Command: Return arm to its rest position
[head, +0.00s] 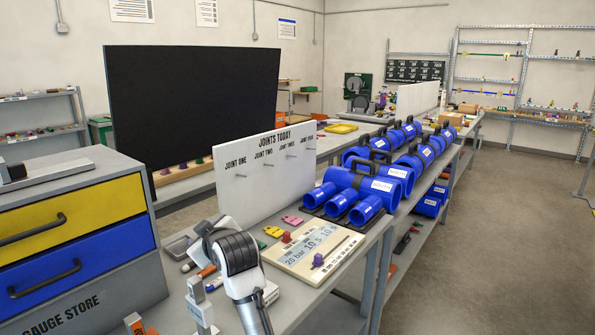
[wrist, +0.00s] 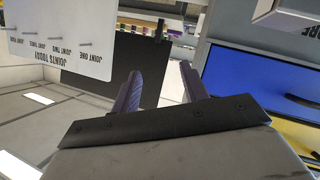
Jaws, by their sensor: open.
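My gripper (wrist: 158,88) shows in the wrist view with its two dark fingers standing apart. Nothing is held between them; only background shows through the gap. In the head view my arm (head: 238,254) rises from the bottom edge and bends over the near end of the bench. The gripper's fingers cannot be made out clearly there. The wrist view is turned over: the white JOINTS TODAY board (wrist: 65,38) appears upside down at upper left, apart from the fingers. The same board (head: 264,172) stands upright on the bench in the head view.
A gauge store cabinet (head: 75,287) with yellow and blue drawers stands at left; its blue drawer (wrist: 262,85) shows right of the fingers. A cream board (head: 313,248), small parts and blue pipe fittings (head: 345,192) occupy the bench. The floor at right (head: 480,240) is open.

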